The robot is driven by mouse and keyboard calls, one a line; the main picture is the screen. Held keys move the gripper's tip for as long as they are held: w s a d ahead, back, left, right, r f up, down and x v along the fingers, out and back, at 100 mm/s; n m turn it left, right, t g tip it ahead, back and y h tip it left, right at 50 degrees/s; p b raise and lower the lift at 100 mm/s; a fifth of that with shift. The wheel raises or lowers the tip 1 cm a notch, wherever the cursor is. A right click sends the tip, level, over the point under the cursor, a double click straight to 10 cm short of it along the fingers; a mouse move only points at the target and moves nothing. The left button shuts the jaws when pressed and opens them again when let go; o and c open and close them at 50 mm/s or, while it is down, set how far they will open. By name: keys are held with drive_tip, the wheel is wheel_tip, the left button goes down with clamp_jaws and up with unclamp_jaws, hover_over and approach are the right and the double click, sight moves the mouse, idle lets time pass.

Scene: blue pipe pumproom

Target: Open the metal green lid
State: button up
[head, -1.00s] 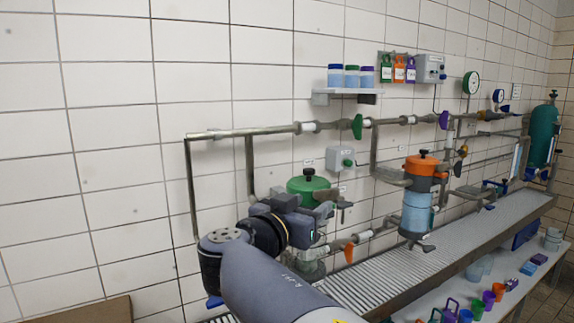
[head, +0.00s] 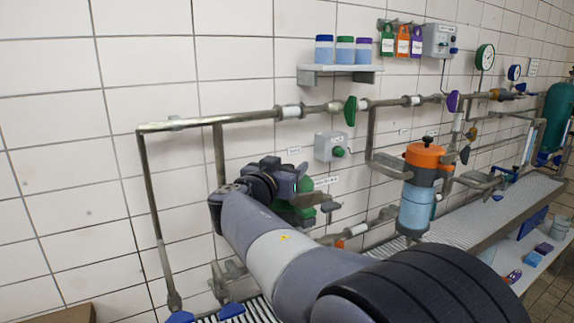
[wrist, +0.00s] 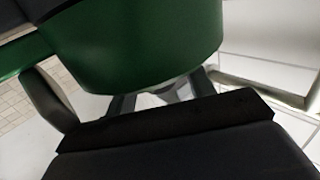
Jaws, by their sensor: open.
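The green metal lid (head: 305,185) is mostly hidden behind my arm in the head view, with only bits of green showing. In the wrist view the lid (wrist: 150,50) fills the upper middle, very close, as a smooth curved green side. A grey lever-like part (wrist: 48,100) stands at its left. My gripper (wrist: 162,98) is open just below and in front of the lid's side. I cannot tell whether it touches the lid. In the head view my gripper (head: 290,175) is dark and partly hidden at the lid.
An orange-topped blue canister (head: 417,210) stands to the right. Pipes with a green valve handle (head: 350,111) and a purple one (head: 452,101) run above along the tiled wall. A grey box with a green button (head: 332,147) is behind. A shelf (head: 340,69) holds several jars.

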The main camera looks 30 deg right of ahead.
drive_tip(key=shift+c, duration=0.2)
clamp_jaws()
idle(0.4)
